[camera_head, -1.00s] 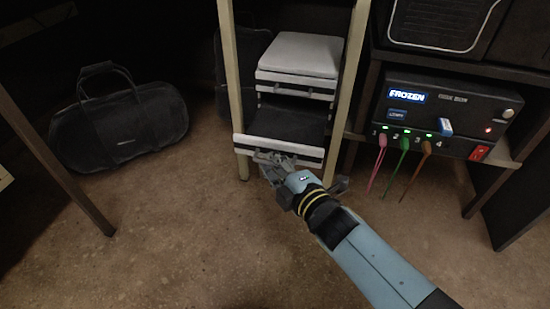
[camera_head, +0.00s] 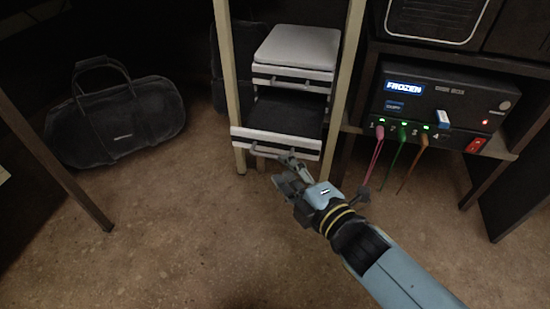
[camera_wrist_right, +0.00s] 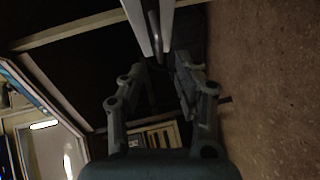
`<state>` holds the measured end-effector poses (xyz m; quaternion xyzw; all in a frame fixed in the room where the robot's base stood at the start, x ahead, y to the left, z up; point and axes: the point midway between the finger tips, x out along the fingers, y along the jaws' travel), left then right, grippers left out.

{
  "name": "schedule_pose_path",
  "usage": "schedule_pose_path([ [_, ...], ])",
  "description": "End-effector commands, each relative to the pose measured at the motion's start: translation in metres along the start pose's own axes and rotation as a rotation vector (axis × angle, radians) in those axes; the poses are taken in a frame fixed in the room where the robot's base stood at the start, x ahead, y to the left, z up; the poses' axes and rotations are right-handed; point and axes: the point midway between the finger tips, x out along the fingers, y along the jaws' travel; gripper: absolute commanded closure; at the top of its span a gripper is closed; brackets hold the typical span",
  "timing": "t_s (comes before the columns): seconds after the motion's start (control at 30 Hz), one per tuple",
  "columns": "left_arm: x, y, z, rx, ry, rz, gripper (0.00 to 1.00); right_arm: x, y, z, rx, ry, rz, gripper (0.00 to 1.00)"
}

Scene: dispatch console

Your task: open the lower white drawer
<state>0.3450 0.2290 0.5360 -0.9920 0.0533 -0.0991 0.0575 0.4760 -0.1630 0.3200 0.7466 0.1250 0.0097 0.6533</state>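The lower white drawer (camera_head: 274,135) stands out from the narrow rack, with its dark inside (camera_head: 288,112) showing behind the white front. Its grey bar handle (camera_head: 262,153) runs along the front; the right end is partly hidden by my gripper. My right gripper (camera_head: 285,170) is just in front of the handle's right part. In the right wrist view, its two fingers (camera_wrist_right: 168,78) are apart, and the handle (camera_wrist_right: 153,35) reaches toward the gap between them beside the white drawer front (camera_wrist_right: 138,24). I cannot tell whether they touch. My left gripper is not in view.
A white-topped upper drawer (camera_head: 298,46) sits above, between light rack posts (camera_head: 348,80). A black console (camera_head: 440,100) with pink, green and orange cables stands right. A black bag (camera_head: 115,120) lies left. The brown floor (camera_head: 190,240) in front is clear.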

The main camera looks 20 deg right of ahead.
Motion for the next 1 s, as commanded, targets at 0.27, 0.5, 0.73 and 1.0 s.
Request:
schedule_pose_path([
  [0.27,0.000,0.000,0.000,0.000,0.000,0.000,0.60,-0.047,0.000,0.000,0.001,0.000,0.000,0.68],
  [0.5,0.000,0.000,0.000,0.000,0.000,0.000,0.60,-0.055,0.001,0.000,0.000,0.000,0.002,0.68],
  [0.73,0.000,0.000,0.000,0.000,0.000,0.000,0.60,-0.055,0.001,0.000,0.000,0.000,0.002,0.68],
  [1.0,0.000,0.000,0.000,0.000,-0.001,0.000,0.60,-0.068,-0.011,0.000,0.002,-0.002,-0.028,0.68],
])
